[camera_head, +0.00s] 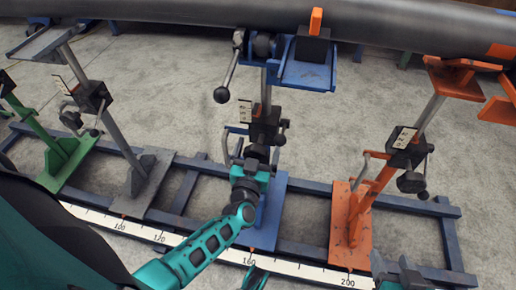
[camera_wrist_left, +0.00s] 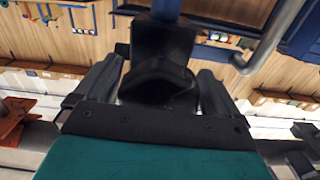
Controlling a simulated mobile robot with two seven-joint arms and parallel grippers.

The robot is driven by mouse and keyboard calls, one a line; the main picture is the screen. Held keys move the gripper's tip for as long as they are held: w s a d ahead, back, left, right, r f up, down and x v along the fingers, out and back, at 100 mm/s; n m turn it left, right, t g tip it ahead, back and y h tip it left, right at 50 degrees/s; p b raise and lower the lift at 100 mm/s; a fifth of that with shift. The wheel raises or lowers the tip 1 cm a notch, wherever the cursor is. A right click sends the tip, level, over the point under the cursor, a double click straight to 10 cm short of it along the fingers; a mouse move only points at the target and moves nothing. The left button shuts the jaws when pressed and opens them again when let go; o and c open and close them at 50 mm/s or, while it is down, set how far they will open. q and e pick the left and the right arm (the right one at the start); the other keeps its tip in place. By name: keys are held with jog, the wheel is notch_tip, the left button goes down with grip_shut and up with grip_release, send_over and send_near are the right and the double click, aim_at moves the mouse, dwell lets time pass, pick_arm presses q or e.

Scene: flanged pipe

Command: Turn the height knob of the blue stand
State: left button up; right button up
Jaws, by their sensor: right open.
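The blue stand (camera_head: 270,205) stands upright on the floor rails in the middle of the head view, with a black clamp block and a small scale on its post. My left gripper (camera_head: 256,158) is at the front of this block and hides most of the knob there. In the left wrist view a dark knob (camera_wrist_left: 160,82) sits between the two fingers of my left gripper (camera_wrist_left: 158,92). The fingers flank it closely; whether they press on it I cannot tell. My right gripper (camera_head: 398,276) is low at the right, open, away from the blue stand.
A dark pipe (camera_head: 190,12) runs across the top above the stands. A lever with a ball end (camera_head: 222,94) hangs from the blue stand's head. A grey stand (camera_head: 143,175) is to the left, an orange stand (camera_head: 350,212) to the right. A white ruler (camera_head: 290,268) runs along the front rail.

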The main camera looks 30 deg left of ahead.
pick_arm(q)
jog(key=c, duration=0.9)
jog(key=n, duration=0.6)
jog(key=shift+d+n, duration=0.1)
jog(key=shift+n, duration=0.2)
jog(key=n, duration=0.6)
jog(key=shift+w+b, duration=0.1)
jog(key=shift+b, duration=0.25)
jog(key=shift+r+n, duration=0.1)
jog(key=shift+n, duration=0.3)
jog(key=o, duration=1)
